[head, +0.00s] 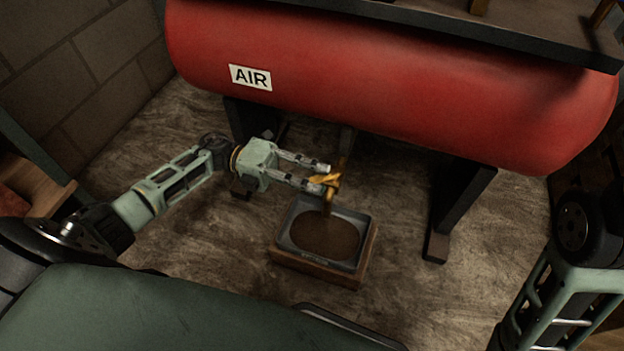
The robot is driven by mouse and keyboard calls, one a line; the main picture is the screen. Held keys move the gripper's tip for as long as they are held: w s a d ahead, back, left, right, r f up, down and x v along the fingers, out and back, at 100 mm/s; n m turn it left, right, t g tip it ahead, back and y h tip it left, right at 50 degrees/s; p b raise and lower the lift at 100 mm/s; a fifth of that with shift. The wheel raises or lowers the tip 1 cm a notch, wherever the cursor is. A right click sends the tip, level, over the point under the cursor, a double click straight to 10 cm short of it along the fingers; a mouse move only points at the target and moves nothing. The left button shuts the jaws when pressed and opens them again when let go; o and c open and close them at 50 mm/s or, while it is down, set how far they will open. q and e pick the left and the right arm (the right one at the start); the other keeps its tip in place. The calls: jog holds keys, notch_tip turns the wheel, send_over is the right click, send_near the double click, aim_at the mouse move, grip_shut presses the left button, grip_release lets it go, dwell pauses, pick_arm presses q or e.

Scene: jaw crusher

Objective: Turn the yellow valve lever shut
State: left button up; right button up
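The yellow valve lever (331,178) sits under the red air tank, on a brass-coloured valve at the end of a pipe. It looks slanted, its exact angle hard to tell. My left gripper (326,178) reaches in from the left with its two fingers apart. The lever lies at the fingertips, by the lower finger's tip; whether they touch I cannot tell. Part of the valve is hidden behind the fingers. Of my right arm only links show at the lower right; its gripper is out of view.
The red tank (390,85) with an AIR label (250,77) hangs low above the valve on dark legs (460,210). A dark tray (361,228) with brown contents rests on a wooden block (318,274) under the valve. The dirt floor is open on both sides.

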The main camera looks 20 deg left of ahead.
dwell(0.3)
pick_arm(q)
jog(key=a, duration=1.2)
jog(key=shift+s, duration=0.35)
